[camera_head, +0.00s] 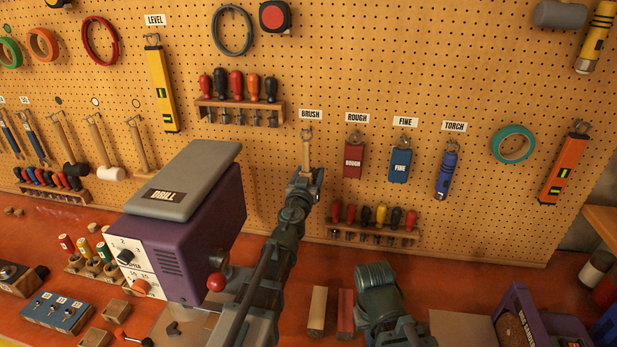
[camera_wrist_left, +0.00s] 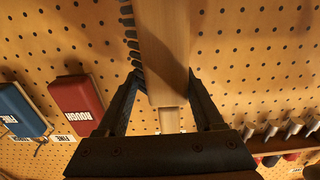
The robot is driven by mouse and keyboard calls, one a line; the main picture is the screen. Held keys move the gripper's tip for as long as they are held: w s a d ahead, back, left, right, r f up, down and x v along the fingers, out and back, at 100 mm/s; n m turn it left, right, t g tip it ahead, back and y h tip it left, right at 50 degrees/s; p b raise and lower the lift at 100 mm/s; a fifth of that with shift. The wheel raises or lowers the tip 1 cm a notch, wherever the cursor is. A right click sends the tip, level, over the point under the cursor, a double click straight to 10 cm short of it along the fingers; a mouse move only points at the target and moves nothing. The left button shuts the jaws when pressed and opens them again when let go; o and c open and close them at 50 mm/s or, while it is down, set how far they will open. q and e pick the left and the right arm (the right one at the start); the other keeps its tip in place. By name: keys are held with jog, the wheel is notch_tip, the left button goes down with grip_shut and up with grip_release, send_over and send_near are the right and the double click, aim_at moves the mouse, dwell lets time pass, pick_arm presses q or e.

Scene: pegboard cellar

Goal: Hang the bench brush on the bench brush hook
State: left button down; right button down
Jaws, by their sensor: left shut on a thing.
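The bench brush (camera_head: 306,152) is held upright against the pegboard under the BRUSH label (camera_head: 311,114), its pale wooden handle pointing up. My left gripper (camera_head: 305,182) is shut on it below the handle. In the left wrist view the brush's wooden block (camera_wrist_left: 164,45) lies between the fingers (camera_wrist_left: 166,82), with dark bristles along one side. The bench brush hook (camera_head: 309,128) is at the top end of the handle, just under the label. I cannot tell whether the handle is on the hook or only in front of it.
A red ROUGH block (camera_head: 353,158) and blue FINE block (camera_head: 400,163) hang just right of the brush. A screwdriver rack (camera_head: 240,108) is above left, another rack (camera_head: 372,232) below right. The purple drill press (camera_head: 190,235) stands left of my left arm.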

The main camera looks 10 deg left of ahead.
pick_arm(q)
jog(key=shift+w, duration=0.6)
jog(key=shift+w+f+b, duration=0.4)
jog(key=shift+w+f, duration=0.05)
jog(key=shift+w, duration=0.05)
grip_release()
jog(key=shift+s, duration=0.1)
